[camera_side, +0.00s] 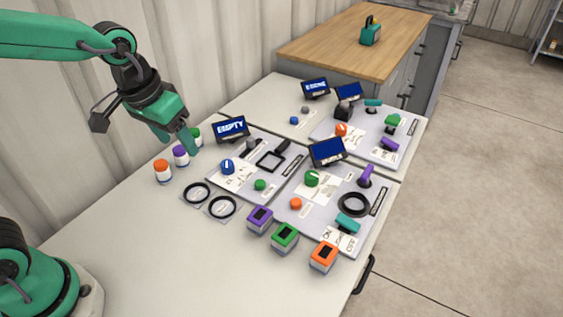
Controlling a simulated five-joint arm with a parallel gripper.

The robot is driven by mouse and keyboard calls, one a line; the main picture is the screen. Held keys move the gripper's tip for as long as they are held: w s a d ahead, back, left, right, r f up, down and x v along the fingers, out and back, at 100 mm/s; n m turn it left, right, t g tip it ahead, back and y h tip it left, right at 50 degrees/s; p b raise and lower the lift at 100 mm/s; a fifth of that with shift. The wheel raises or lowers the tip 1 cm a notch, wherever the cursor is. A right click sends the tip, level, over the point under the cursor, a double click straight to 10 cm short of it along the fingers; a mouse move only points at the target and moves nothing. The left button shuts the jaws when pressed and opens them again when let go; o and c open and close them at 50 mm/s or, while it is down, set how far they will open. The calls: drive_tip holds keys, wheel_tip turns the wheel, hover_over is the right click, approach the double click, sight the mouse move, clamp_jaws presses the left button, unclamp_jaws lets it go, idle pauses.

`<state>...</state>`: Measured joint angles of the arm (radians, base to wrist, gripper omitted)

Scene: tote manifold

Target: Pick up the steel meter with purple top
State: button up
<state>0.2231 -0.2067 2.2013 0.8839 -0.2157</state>
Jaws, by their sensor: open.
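The steel meter with a purple top (259,220) stands upright on the white table near its front edge, with a dark display on its top. It is the leftmost of a row, beside a green-topped meter (285,237) and an orange-topped meter (323,257). My gripper (190,146) is open at the upper left, well away from the purple-topped meter, and hangs over or beside a group of capped bottles. It looks empty. Its far finger is hard to make out.
Bottles with orange (162,171), purple (181,156) and green (196,135) caps stand by my gripper. Two black rings (198,192) lie between them and the meters. Panels with knobs, handles and screens (327,152) fill the table's right part.

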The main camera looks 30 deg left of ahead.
drive_tip(key=w+d+f+g, duration=0.2)
drive_tip(key=w+d+f, duration=0.3)
drive_tip(key=d+f, duration=0.1)
drive_tip(key=g, duration=0.1)
hover_over(260, 214)
drive_tip(key=shift+y, duration=0.3)
wheel_tip(260, 214, down, 7)
drive_tip(key=shift+a+f, duration=0.1)
drive_tip(key=shift+a, duration=0.05)
drive_tip(key=shift+f, duration=3.9)
drive_tip(key=shift+c, duration=0.4)
drive_tip(key=c, duration=1)
